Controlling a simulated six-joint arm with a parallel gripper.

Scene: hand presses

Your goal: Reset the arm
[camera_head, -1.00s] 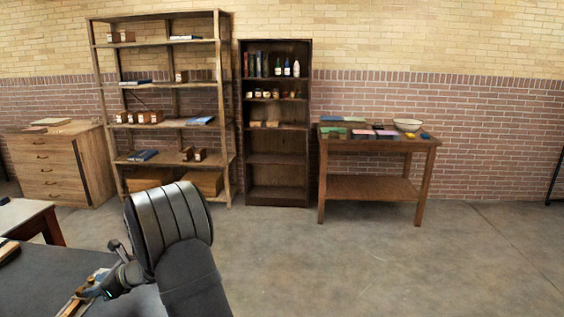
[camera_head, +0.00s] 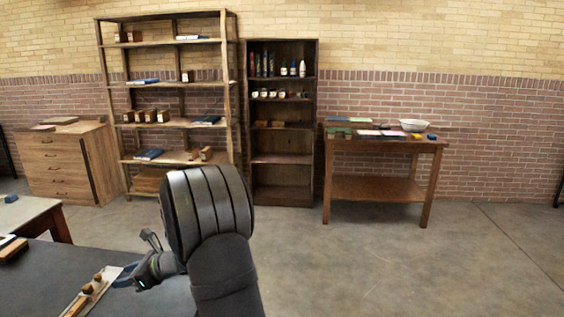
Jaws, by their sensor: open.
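My arm rises from the bottom of the view, its large dark ribbed joint in front of the shelves. My gripper (camera_head: 124,277) is at the arm's left end, low over the dark table (camera_head: 40,270). It is small in view; its jaws are open and appear empty. Just left of it, a light board (camera_head: 104,282) with small wooden pieces (camera_head: 88,288) lies on the table. The gripper overlaps the board's edge in the picture; I cannot tell whether they touch.
A wooden block (camera_head: 13,250) lies at the table's left edge. A lighter table (camera_head: 28,212) stands behind. Against the wall are a drawer cabinet (camera_head: 60,170), an open shelf rack (camera_head: 205,85), a dark bookcase (camera_head: 283,172) and a side table (camera_head: 375,188). The floor at right is clear.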

